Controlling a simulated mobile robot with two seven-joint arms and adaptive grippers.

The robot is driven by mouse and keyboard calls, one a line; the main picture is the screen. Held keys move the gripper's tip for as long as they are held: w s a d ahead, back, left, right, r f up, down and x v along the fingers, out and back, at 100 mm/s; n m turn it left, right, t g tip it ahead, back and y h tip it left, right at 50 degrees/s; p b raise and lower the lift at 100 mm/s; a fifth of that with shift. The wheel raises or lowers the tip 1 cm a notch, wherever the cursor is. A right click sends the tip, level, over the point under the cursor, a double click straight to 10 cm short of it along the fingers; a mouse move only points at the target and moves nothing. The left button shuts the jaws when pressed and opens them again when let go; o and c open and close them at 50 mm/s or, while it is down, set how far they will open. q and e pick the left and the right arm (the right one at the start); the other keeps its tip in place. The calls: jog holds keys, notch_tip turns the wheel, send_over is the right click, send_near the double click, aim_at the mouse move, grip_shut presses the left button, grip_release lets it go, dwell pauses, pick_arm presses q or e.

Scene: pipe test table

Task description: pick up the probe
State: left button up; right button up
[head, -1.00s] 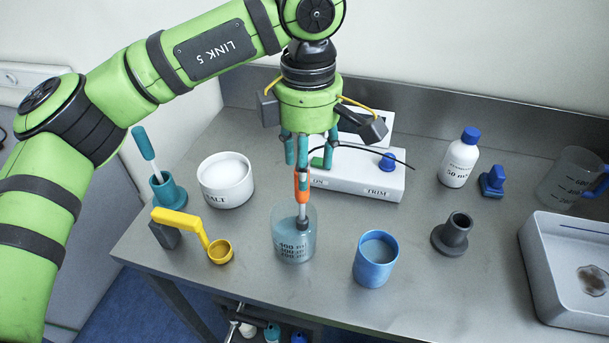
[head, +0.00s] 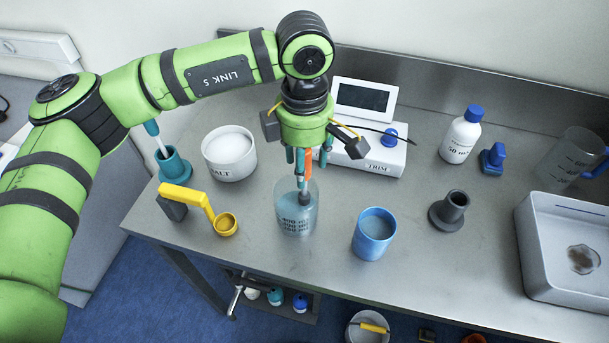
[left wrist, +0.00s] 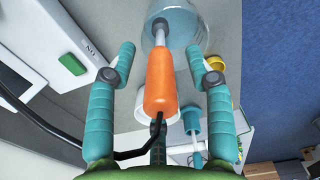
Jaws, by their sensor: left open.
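The probe (head: 308,170) has an orange handle and a grey tip, and it stands in the glass beaker (head: 297,220) of bluish liquid. In the left wrist view the probe's orange handle (left wrist: 161,82) lies between my two teal fingers, with a gap on each side, and a black cable runs from its end. The beaker (left wrist: 181,20) is at the top of that view. My left gripper (head: 305,168) is open around the probe's handle, pointing down above the beaker. Part of the handle is hidden by the fingers in the head view. My right gripper is not in view.
The meter box (head: 372,160) with its screen stands behind the gripper. A white salt bowl (head: 230,165), yellow scoop (head: 188,196) and teal holder (head: 174,165) are left. A blue cup (head: 374,235) and grey stand (head: 450,210) are right. A white tray (head: 530,270) is far right.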

pick_arm(q)
grip_shut()
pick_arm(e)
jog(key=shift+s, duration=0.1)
pick_arm(q)
jog(key=shift+r, duration=0.1)
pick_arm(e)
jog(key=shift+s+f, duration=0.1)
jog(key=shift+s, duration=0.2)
pick_arm(q)
jog(key=shift+r, duration=0.55)
notch_tip(320, 180, up, 17)
jog(key=b, duration=0.3)
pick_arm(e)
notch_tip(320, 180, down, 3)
pick_arm(q)
jog(key=shift+f, duration=0.1)
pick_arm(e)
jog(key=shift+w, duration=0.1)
